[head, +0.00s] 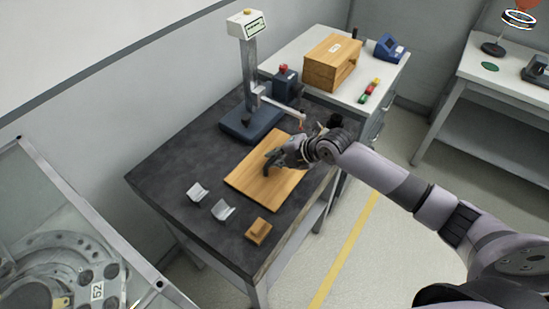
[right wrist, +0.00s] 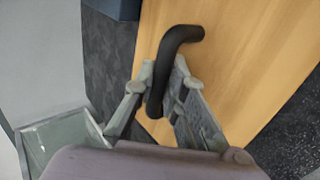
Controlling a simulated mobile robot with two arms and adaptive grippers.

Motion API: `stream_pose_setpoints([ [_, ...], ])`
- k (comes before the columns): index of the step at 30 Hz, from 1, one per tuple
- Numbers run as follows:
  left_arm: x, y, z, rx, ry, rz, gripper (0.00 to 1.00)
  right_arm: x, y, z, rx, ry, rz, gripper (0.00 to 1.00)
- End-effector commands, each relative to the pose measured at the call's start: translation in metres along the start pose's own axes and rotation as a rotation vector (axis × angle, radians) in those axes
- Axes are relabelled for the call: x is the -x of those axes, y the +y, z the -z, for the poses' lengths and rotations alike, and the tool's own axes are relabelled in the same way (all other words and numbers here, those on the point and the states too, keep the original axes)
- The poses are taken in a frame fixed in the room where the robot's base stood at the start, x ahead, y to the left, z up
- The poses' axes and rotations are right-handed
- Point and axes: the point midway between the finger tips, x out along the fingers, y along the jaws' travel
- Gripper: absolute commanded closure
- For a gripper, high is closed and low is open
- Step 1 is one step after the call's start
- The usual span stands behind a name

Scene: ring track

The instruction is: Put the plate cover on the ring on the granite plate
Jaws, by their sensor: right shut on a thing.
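The plate cover (head: 253,183) is a flat wooden board with a black bent handle (right wrist: 170,55). It is over the dark granite plate (head: 165,170), in the middle of the head view; I cannot tell whether it rests on it or is slightly raised. No ring shows on the visible granite. My left gripper is not in view.
A measuring stand (head: 252,125) stands behind the cover. Two small metal blocks (head: 223,210) and a wooden block (head: 259,232) lie in front. A white bench (head: 300,55) with a wooden box (head: 330,65) adjoins at the back right. A transparent-walled unit (head: 75,180) is at lower left.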

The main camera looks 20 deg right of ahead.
Motion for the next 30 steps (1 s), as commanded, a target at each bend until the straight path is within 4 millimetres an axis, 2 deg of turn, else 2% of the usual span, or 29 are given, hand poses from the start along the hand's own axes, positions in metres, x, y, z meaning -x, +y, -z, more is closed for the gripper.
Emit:
stream_pose_setpoints([
  [2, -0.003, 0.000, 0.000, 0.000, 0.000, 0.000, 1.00, -0.002, -0.001, 0.000, 0.001, -0.001, -0.002, 1.00],
  [3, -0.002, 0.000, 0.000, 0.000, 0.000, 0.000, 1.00, -0.002, -0.002, 0.000, 0.000, 0.000, 0.001, 0.87],
  [12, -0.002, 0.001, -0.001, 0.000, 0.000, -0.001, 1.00, -0.002, -0.002, 0.000, 0.000, 0.000, 0.001, 0.68],
  [23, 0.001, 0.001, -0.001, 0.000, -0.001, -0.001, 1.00, 0.002, -0.001, 0.000, -0.001, 0.000, 0.004, 0.68],
  [26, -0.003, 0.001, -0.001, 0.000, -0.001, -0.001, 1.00, 0.012, -0.003, -0.001, 0.002, -0.002, 0.003, 0.68],
  [30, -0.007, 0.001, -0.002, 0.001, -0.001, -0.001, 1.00, 0.040, -0.003, -0.002, 0.003, -0.003, 0.003, 0.68],
])
